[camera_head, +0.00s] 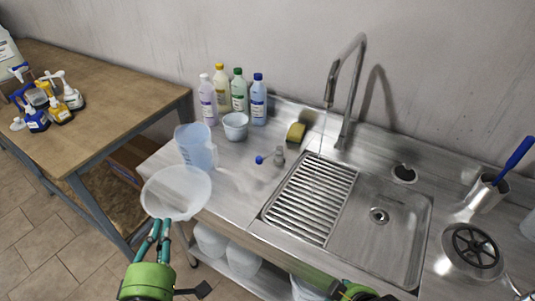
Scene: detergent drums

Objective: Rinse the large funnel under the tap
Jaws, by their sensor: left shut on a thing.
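The large funnel (176,192), pale and translucent with a wide round mouth, is at the front left corner of the steel counter, its mouth facing up. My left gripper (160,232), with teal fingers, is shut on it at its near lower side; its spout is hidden. The tap (347,95) is a tall steel spout behind the sink (413,247), right of the funnel. A thin pale line under its outlet may be water. My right gripper (350,291) shows only partly at the bottom edge; its fingers are unclear.
A measuring jug (196,147) stands close behind the funnel, with a small white tub (236,126) and several bottles (239,91) beyond. A slatted drainer (312,198) covers the sink's left part. A blue-handled valve (270,158) and yellow sponge (296,132) sit between.

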